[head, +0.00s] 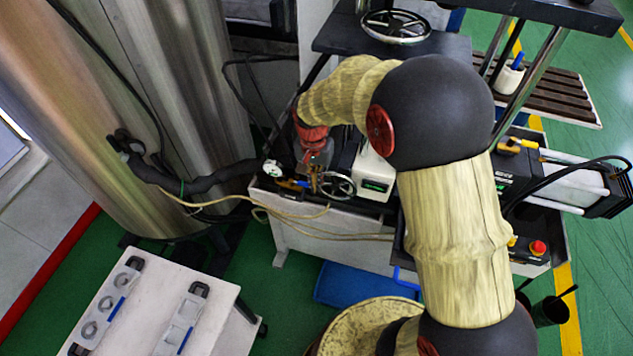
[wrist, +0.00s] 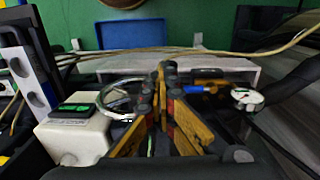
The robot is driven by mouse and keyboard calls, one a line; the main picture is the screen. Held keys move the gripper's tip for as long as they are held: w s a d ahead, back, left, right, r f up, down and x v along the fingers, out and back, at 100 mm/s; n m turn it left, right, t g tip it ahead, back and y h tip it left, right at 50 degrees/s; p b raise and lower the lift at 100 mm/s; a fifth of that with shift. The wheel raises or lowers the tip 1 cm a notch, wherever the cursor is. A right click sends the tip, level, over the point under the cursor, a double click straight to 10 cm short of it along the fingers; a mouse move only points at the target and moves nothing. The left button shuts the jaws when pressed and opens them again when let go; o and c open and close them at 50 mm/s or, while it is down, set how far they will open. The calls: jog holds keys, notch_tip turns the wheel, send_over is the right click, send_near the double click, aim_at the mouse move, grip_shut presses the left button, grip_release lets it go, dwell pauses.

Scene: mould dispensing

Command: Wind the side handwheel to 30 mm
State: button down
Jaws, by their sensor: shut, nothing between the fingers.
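The side handwheel (head: 338,186) is a small metal wheel with a dark hub on the front of the machine bench. In the wrist view its rim (wrist: 103,101) shows just left of my fingers. A pale box with a lit green display (head: 375,182) stands beside the wheel; it also shows in the wrist view (wrist: 75,136), its digits too small to read. My gripper (head: 315,184) is beside the wheel, on its left in the head view. Its orange-and-black fingers (wrist: 166,73) are shut and empty. I cannot tell whether they touch the rim; they hide part of it.
A larger handwheel (head: 396,27) sits higher on the machine. A white round-faced part (head: 272,169) and loose cables lie left of my gripper. A red button (head: 538,247) is at right. A pale table (head: 137,318) with trays stands at lower left; a blue bin (head: 365,287) is on the floor.

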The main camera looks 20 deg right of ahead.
jog(key=c, duration=2.4)
grip_release()
jog(key=o, duration=0.7)
jog(key=shift+c, duration=0.2)
notch_tip(320, 180, up, 12)
jog(key=shift+w+a, duration=0.2)
